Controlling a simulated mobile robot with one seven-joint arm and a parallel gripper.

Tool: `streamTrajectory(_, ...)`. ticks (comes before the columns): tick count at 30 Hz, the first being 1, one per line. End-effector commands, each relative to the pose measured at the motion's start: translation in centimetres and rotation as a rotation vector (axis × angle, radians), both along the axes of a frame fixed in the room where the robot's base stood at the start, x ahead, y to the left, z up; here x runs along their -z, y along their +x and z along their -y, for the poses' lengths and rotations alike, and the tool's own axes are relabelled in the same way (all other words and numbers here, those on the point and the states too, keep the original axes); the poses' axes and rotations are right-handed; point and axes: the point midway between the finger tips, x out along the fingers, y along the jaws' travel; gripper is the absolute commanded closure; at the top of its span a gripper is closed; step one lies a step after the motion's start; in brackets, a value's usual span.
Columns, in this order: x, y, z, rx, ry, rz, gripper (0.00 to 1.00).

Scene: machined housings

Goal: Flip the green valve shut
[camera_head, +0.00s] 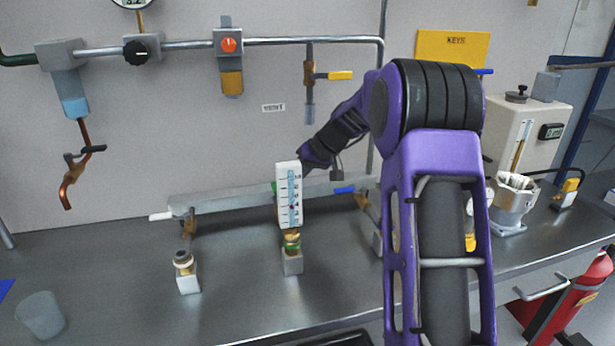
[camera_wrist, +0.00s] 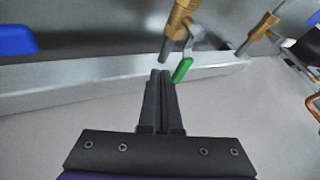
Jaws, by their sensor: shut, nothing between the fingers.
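The green valve handle (camera_wrist: 182,70) shows in the wrist view just right of my gripper's fingertips (camera_wrist: 162,74). It slants out from a brass valve body (camera_wrist: 180,20) through a grey bracket. My fingers are shut together with nothing between them, beside the handle; I cannot tell whether they touch it. In the head view only a sliver of the green handle (camera_head: 274,188) shows left of a white scaled gauge, which hides the rest of it and my fingers.
The white gauge (camera_head: 289,195) stands on a small block in front of the valve. A grey rail (camera_head: 225,200) runs behind it. A white-handled valve (camera_head: 161,216) is to the left and a blue-handled valve (camera_head: 345,190) to the right.

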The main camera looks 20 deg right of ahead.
Motion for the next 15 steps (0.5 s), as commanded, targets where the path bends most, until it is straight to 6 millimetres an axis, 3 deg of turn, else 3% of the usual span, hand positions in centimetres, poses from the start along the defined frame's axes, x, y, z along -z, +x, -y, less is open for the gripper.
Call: streamTrajectory(15,0.0,-0.03,-0.93,0.0,-0.001,0.0,1.0)
